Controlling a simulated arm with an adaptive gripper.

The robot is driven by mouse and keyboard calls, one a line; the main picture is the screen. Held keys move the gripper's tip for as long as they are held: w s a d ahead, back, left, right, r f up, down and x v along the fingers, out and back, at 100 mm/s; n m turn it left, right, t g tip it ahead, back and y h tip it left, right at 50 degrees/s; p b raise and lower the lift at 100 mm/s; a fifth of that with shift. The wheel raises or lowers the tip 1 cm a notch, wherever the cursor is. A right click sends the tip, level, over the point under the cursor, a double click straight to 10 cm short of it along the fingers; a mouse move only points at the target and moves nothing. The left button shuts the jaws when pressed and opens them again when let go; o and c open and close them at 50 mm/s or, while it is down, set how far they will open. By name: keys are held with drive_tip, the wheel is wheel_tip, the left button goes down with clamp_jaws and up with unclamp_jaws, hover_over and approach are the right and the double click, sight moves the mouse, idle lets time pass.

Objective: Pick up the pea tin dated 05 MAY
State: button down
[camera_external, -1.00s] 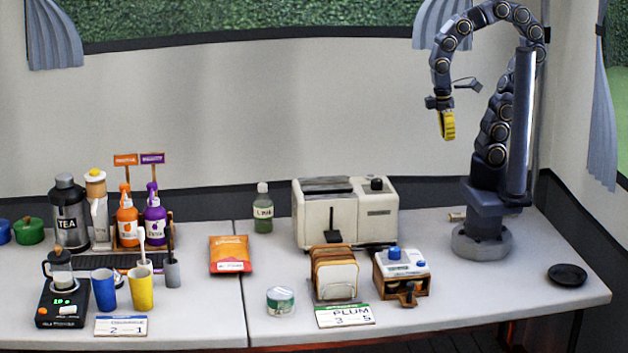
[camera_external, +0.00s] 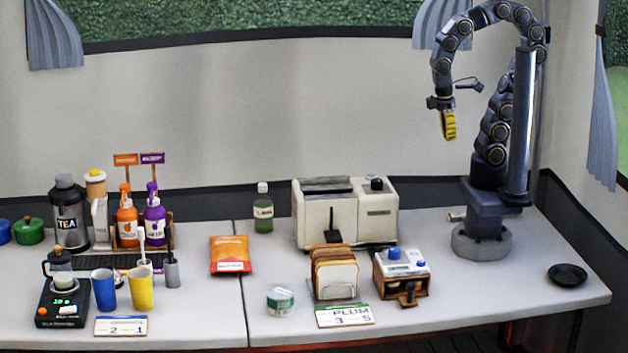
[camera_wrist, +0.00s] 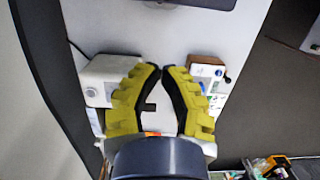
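A small round tin with a green and white label (camera_external: 280,300) stands on the counter left of the toast rack. It may be the pea tin, but its print and any date are too small to read. No other tin is clearly seen. My gripper (camera_external: 449,125) hangs high above the back right of the counter, far from this tin. In the wrist view, my gripper's two yellow fingers (camera_wrist: 161,68) curve together with their tips almost meeting and nothing between them.
A white toaster (camera_external: 325,215), a toast rack (camera_external: 335,283) and a small wooden-sided device (camera_external: 403,270) stand mid-right. An orange packet (camera_external: 230,254) and a green bottle (camera_external: 263,210) are behind the tin. Cups and bottles crowd the left. A black dish (camera_external: 567,275) lies right; counter around it is clear.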

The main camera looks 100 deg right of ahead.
idle(0.3)
unclamp_jaws()
